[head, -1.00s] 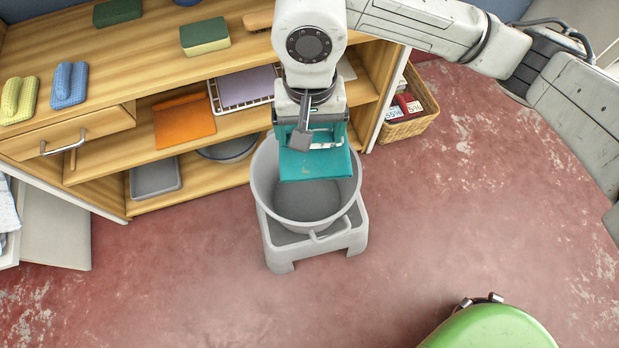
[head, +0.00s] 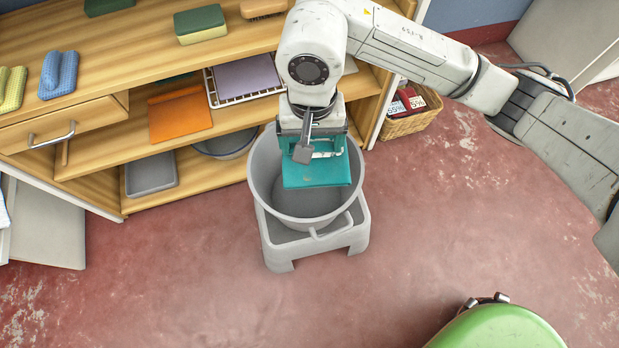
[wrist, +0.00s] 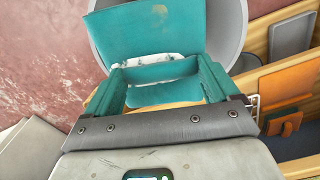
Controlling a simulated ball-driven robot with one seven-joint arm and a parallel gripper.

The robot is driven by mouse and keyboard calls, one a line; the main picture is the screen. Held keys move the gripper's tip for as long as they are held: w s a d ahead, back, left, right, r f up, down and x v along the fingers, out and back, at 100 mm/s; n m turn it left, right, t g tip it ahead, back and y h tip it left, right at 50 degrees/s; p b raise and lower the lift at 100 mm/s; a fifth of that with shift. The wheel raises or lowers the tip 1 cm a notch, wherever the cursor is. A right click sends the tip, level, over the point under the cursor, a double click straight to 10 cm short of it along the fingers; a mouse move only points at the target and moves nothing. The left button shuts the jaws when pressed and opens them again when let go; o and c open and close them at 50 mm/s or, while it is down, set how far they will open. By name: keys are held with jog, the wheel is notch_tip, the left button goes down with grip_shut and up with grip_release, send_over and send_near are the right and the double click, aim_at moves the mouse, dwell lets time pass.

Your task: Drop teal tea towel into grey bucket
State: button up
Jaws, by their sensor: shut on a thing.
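The teal tea towel (head: 318,170) hangs flat from my gripper (head: 320,150) over the mouth of the grey bucket (head: 262,175). My gripper is shut on the towel's edge. The wrist view shows the towel (wrist: 140,33) beyond the fingertips of my gripper (wrist: 163,62), with the bucket's rim and wall (wrist: 232,25) around and behind it. The bucket stands upright on a light grey stool (head: 316,248). The towel covers part of the bucket's back rim and inside; its exact height above the bucket's floor is hard to tell.
A wooden shelf unit (head: 90,195) stands close behind and left, holding an orange folded cloth (head: 180,115), a grey tray (head: 152,173) and a basin (head: 225,145). A wicker basket (head: 412,122) sits right of it. A green rounded object (head: 497,328) is in front. Red floor is clear right.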

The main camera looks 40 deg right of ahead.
jog(key=o, duration=0.8)
notch_tip(320, 180, up, 11)
jog(key=p, duration=0.4)
jog(key=shift+f, duration=0.1)
